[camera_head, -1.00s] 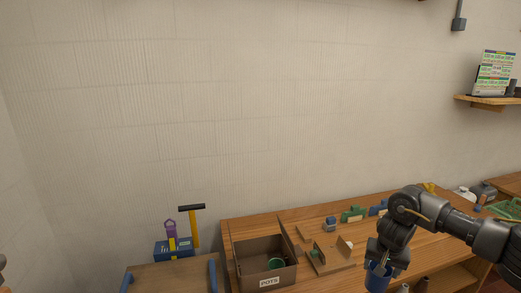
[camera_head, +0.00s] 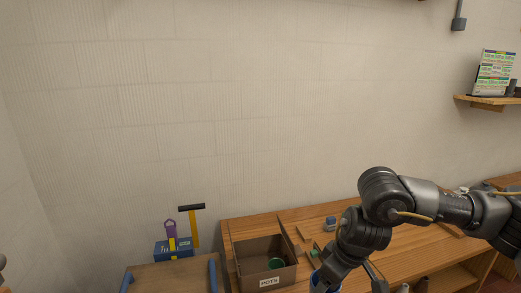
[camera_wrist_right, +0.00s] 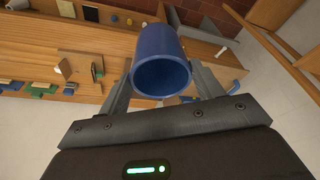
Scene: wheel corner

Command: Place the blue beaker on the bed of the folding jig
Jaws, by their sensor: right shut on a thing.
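The blue beaker (camera_head: 319,284) is in my right gripper, low in the head view and partly cut off by the frame edge. In the right wrist view, the beaker (camera_wrist_right: 161,62) is between the two fingers, its open mouth facing the camera. My right gripper (camera_wrist_right: 163,88) is shut on it. The folding jig, light brown boards, is mostly hidden behind my right arm; a board that seems part of it (camera_head: 303,233) shows right of the box. The beaker is in front of the jig in the picture; I cannot tell its height above the bench. My left gripper is not in view.
A small blue-grey object (camera_head: 330,223) stands behind. A blue toolbox (camera_head: 174,249) is further left.

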